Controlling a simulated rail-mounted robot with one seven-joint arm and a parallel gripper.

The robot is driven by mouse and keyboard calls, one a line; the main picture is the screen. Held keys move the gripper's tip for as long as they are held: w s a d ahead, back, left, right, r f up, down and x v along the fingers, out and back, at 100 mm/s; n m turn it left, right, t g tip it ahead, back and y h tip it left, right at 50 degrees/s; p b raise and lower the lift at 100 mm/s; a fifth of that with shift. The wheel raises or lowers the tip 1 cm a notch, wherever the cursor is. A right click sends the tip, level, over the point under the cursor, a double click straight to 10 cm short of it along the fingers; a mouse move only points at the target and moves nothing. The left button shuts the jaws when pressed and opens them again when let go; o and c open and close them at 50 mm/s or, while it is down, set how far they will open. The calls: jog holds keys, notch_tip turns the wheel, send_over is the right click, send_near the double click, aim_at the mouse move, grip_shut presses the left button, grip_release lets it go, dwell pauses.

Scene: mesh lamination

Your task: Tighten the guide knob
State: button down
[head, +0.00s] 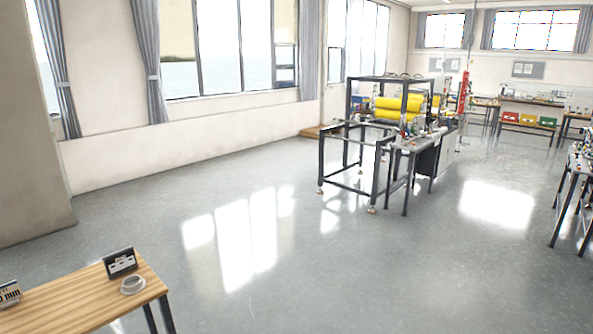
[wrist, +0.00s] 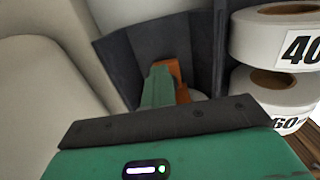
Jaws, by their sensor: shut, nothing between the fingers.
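I cannot make out the guide knob in either view. A machine frame with yellow rolls (head: 398,104) stands far off in the head view, and any knob on it is too small to tell. My gripper (wrist: 170,76) shows in the wrist view with its green body and an orange part near the tips. It is shut and holds nothing. Dark grey panels lie behind it. My gripper does not show in the head view.
Two white rolls, marked 40 (wrist: 268,45) and 60 (wrist: 282,105), are stacked right of my gripper. A wooden table (head: 75,301) with a dark sign (head: 120,263) and a grey ring (head: 132,285) is at the lower left. The floor (head: 300,270) between is clear.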

jog(key=shift+s+a+p, duration=0.45)
jog(key=shift+a+p, duration=0.05)
jog(key=shift+p, duration=0.8)
jog(key=shift+s+d, duration=0.15)
jog(key=shift+s, duration=0.15)
notch_tip(320, 180, up, 6)
jog(key=p, duration=0.6)
